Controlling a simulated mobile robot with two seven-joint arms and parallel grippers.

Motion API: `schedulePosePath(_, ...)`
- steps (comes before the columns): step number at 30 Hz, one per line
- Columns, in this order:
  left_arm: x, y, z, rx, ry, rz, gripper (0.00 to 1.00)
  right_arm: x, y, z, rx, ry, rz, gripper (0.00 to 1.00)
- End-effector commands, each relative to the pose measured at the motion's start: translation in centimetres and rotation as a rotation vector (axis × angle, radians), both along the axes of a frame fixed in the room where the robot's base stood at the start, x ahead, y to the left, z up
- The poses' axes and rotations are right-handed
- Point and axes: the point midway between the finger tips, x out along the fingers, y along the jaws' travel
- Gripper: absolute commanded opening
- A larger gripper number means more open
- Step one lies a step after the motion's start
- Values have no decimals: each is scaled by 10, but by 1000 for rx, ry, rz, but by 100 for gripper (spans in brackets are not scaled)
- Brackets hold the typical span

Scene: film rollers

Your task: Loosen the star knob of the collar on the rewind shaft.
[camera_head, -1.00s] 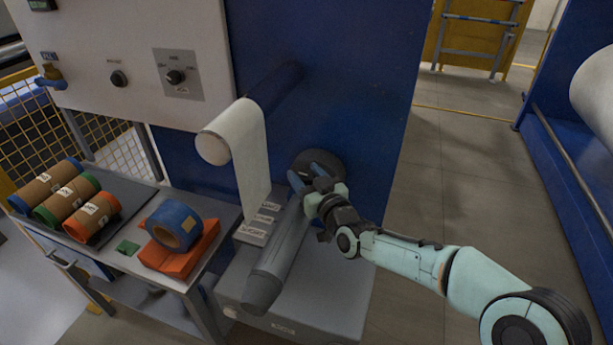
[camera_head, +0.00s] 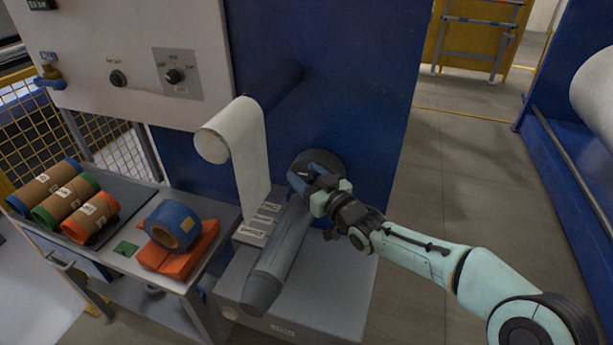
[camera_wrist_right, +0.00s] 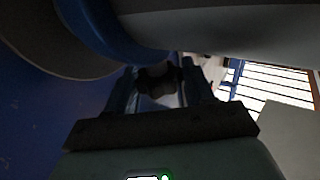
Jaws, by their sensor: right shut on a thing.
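The grey rewind shaft (camera_head: 277,262) sticks out from the blue machine panel toward the lower left. The blue collar (camera_head: 312,172) sits around the shaft's inner end, in front of a dark round flange (camera_head: 333,161). It also shows as a blue band in the right wrist view (camera_wrist_right: 88,28). The dark star knob (camera_wrist_right: 158,82) sits between the two fingers of my right gripper (camera_wrist_right: 160,88), which is shut on it. In the head view my right gripper (camera_head: 322,192) is at the collar's right side and hides the knob. My left gripper is not in view.
A bench on the left holds several cores with coloured ends (camera_head: 65,204), a blue tape roll (camera_head: 173,225) and an orange block (camera_head: 178,256). A white web (camera_head: 248,160) hangs from an upper roller, left of the shaft. The floor on the right is clear.

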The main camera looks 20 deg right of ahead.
Motion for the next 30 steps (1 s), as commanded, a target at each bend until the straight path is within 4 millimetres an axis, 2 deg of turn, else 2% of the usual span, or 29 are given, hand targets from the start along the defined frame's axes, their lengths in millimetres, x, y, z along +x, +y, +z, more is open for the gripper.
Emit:
schedulePosePath(1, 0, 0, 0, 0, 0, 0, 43, 0, 0, 0, 0, 1, 1, 62)
schedulePosePath(2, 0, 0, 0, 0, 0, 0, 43, 0, 0, 0, 0, 1, 1, 72)
schedulePosePath(3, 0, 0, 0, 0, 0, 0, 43, 0, 0, 0, 0, 1, 0, 73)
schedulePosePath(14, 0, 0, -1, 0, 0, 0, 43, -5, -3, 0, -1, 1, -2, 73)
schedulePosePath(17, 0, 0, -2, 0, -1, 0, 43, -17, -8, 0, -5, 0, -3, 73)
schedulePosePath(30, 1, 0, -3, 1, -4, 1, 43, -104, -39, 0, -4, 1, -2, 73)
